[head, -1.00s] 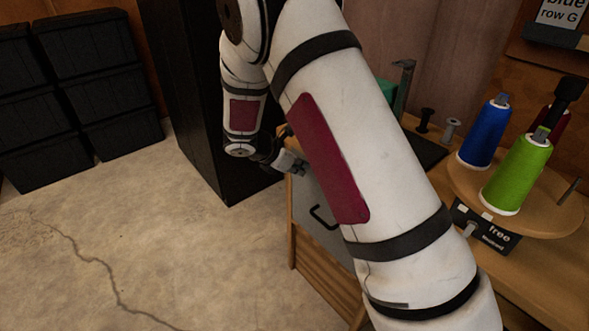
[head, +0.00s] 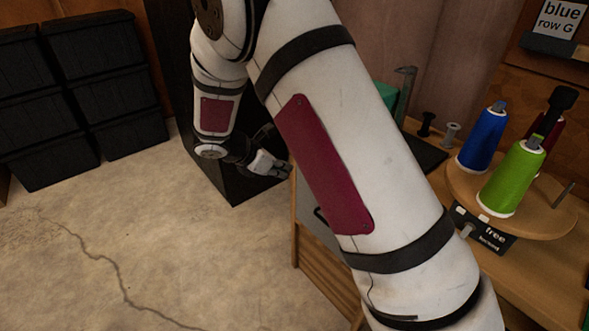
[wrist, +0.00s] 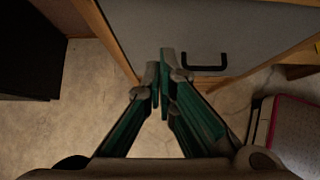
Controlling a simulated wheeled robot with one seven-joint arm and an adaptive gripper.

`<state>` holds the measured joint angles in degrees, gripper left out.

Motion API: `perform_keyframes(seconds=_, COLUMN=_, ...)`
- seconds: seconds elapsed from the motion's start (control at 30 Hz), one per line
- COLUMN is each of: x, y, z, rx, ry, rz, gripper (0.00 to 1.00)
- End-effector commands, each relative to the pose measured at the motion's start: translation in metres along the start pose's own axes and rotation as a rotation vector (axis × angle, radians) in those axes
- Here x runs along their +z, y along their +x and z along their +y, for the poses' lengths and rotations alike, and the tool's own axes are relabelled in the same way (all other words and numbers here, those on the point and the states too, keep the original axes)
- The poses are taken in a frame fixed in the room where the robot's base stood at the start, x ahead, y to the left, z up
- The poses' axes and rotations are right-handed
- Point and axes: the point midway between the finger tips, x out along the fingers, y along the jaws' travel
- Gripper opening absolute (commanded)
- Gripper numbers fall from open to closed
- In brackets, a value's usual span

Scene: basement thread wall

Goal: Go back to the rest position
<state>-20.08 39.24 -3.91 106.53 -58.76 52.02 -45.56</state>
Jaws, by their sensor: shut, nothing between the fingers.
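My gripper (head: 284,172) is at the end of my white arm, left of the wooden cabinet in the head view. In the wrist view my gripper (wrist: 159,82) points at the grey cabinet front (wrist: 150,30) with its black handle (wrist: 205,67). Its two fingers are together and hold nothing. Whether the fingertips touch the cabinet I cannot tell, but they look apart from the handle. My upper arm hides part of the cabinet and bench in the head view.
The bench carries a round wooden stand (head: 540,215) with a blue spool (head: 484,140) and a green spool (head: 513,180). A black cabinet (head: 235,188) stands behind my gripper. Black bins (head: 85,60) are stacked at the left. The cracked floor (head: 120,240) in front is clear.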

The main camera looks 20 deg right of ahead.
Motion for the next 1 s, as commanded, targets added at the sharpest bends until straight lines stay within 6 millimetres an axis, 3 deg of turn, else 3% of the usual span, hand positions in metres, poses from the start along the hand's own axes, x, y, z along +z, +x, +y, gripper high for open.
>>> perform_keyframes(seconds=0.03, x=0.001, y=-0.012, z=0.0, rx=0.002, ry=0.001, rz=0.0, gripper=0.0)
perform_keyframes(seconds=0.2, x=0.001, y=-0.034, z=0.0, rx=0.0, ry=0.002, rz=0.0, gripper=0.0)
perform_keyframes(seconds=0.47, x=0.001, y=-0.045, z=-0.001, rx=-0.001, ry=0.004, rz=0.0, gripper=0.0)
perform_keyframes(seconds=0.57, x=0.01, y=-0.05, z=-0.007, rx=-0.011, ry=0.045, rz=0.009, gripper=0.0)
perform_keyframes(seconds=0.73, x=0.049, y=-0.074, z=-0.045, rx=-0.061, ry=0.249, rz=0.053, gripper=0.0)
perform_keyframes(seconds=1.0, x=0.103, y=-0.121, z=-0.14, rx=-0.188, ry=0.685, rz=0.158, gripper=0.0)
